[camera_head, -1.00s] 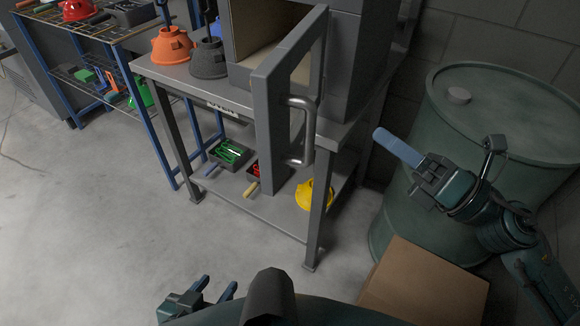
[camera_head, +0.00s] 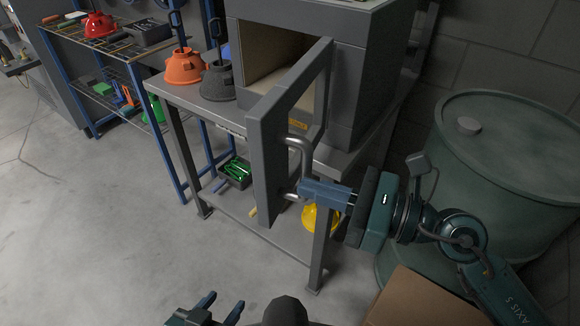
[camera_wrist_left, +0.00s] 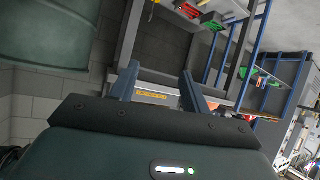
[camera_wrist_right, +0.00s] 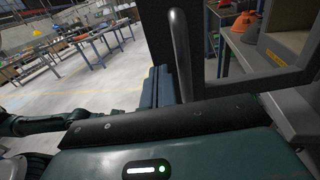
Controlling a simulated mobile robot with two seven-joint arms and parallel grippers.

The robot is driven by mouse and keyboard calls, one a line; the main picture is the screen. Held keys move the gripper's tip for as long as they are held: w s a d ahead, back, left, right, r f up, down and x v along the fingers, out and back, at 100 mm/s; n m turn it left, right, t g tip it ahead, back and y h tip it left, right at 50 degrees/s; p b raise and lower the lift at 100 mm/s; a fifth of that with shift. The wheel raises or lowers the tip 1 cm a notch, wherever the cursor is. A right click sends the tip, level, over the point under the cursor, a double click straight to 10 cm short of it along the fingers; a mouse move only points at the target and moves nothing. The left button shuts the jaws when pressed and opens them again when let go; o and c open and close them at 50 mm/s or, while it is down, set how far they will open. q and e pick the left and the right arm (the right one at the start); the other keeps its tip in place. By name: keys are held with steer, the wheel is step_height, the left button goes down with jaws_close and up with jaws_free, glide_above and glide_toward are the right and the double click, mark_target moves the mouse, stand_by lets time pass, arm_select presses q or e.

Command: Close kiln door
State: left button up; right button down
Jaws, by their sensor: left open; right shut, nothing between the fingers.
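The grey kiln (camera_head: 355,75) stands on a metal table, with its cream-lined chamber showing. Its thick grey door (camera_head: 268,150) stands open, swung out toward me. The door carries a bent metal handle (camera_head: 303,152), which also shows large in the right wrist view (camera_wrist_right: 181,55). My right gripper (camera_head: 305,190) is shut and empty, with its fingertips at the lower part of the handle; I cannot tell whether they touch it. My left gripper (camera_head: 222,308) is open and empty, low at the bottom of the head view, away from the door.
An orange hood (camera_head: 184,67) and a dark grey hood (camera_head: 217,80) stand on the table left of the kiln. A yellow helmet (camera_head: 318,217) sits on the lower shelf. A green drum (camera_head: 510,165) and cardboard box (camera_head: 420,300) are at right. The floor at left is clear.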

mark_target(271, 176)
steer(key=shift+p+x, duration=0.55)
steer(key=shift+x, duration=1.7)
steer(key=shift+a, duration=0.1)
